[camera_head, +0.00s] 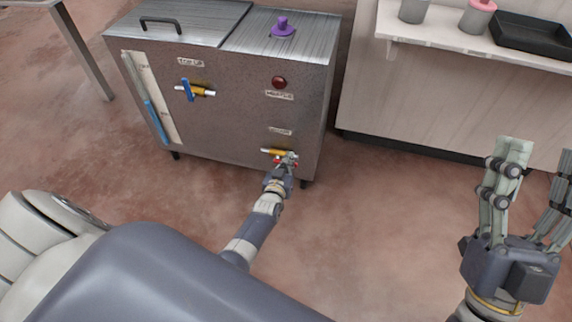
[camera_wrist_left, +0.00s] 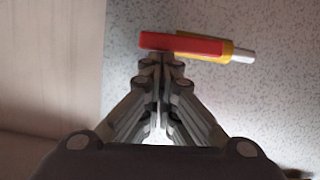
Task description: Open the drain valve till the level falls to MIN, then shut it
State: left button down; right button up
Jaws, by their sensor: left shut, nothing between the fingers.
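The drain valve, with a yellow body (camera_head: 270,152) and a red handle (camera_wrist_left: 180,43), sits low on the front of the grey tank cabinet (camera_head: 225,125). In the left wrist view the red handle lies roughly along the yellow body (camera_wrist_left: 228,52). My left gripper (camera_head: 289,158) is shut and empty, its fingertips (camera_wrist_left: 163,60) right at the red handle; contact is unclear. The level gauge (camera_head: 150,100) on the cabinet's left front shows blue in its tube; its marks are too small to read. My right gripper (camera_head: 530,185) is open and empty, away from the cabinet.
A blue-handled valve (camera_head: 188,90) is higher on the cabinet front, with a dark red button (camera_head: 279,82) to its right. A purple knob (camera_head: 283,25) is on top. A shelf (camera_head: 450,40) with cups and a black tray (camera_head: 535,38) stands right. The floor between is clear.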

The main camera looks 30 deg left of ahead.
jog(key=w+f+g+h+p, duration=0.2)
jog(key=w+f+g, duration=0.1)
jog(key=f+g, duration=0.3)
jog(key=w+f+g+h+p, duration=0.1)
jog(key=w+f+g+p, duration=0.15)
jog(key=f, duration=0.55)
pick_arm(q)
jog(key=s+d+r+p, duration=0.2)
jog(key=s+r, duration=0.4)
jog(key=s, duration=0.3)
jog(key=shift+s+r+p, duration=0.2)
jog(key=shift+s+p, duration=0.05)
jog(key=shift+p, duration=0.4)
pick_arm(e)
jog(key=s+d+f+g+h, duration=0.2)
jog(key=s+f+g, duration=0.3)
jog(key=f, duration=0.3)
jog(key=s+d+f+g+h, duration=0.2)
jog(key=s+d+f+g, duration=0.2)
jog(key=s+f+g, duration=0.2)
jog(key=shift+s+f+m+g, duration=0.35)
jog(key=shift+f+g, duration=0.2)
jog(key=shift+f, duration=0.75)
jog(key=shift+d, duration=0.1)
jog(key=shift+w, duration=0.1)
